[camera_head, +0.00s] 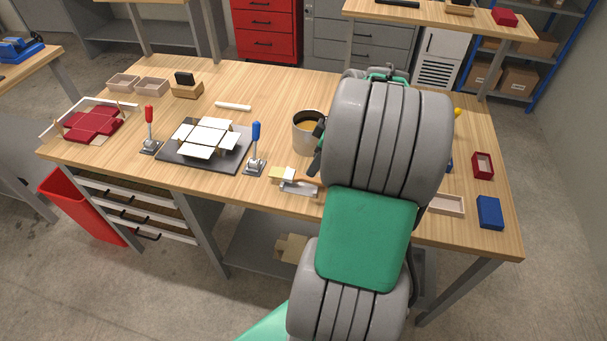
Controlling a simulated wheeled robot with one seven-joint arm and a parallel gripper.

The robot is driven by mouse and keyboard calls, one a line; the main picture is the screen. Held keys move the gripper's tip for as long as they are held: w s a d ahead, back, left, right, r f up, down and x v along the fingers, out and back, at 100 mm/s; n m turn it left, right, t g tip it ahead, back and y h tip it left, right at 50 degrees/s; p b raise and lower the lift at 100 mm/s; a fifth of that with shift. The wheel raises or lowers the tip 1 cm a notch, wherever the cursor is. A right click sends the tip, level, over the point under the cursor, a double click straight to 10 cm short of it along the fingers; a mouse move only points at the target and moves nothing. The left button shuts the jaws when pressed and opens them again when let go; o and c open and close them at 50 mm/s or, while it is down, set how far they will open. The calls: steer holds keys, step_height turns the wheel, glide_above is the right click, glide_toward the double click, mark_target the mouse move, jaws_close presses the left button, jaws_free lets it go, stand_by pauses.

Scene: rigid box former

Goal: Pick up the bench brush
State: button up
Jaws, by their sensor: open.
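My gripper (317,148) shows only as dark parts at the left side of my arm, above and right of the brush. It is open and apart from the bristles; the rest of it is hidden behind my arm.
A pot of brown contents (307,131) stands just behind the gripper. A dark forming plate with white card (206,145) and a blue-handled clamp (256,148) stand to the left. Small boxes, including a blue one (490,212), lie at the right. My arm hides the table's middle right.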

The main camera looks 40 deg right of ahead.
mark_target(304, 179)
steer(key=shift+n, duration=0.4)
steer(key=d, duration=0.1)
steer(key=s+d+f, duration=0.1)
steer(key=s+d, duration=0.1)
steer(key=d, duration=0.1)
steer(key=shift+f, duration=0.2)
steer(key=x, duration=0.2)
steer(key=p+x, duration=0.1)
steer(key=x, duration=0.2)
steer(key=p+x, duration=0.1)
steer(key=x, duration=0.1)
steer(key=shift+w+a, duration=0.35)
steer(key=shift+a, duration=0.05)
steer(key=shift+f, duration=0.1)
steer(key=shift+c, duration=0.2)
jaws_close()
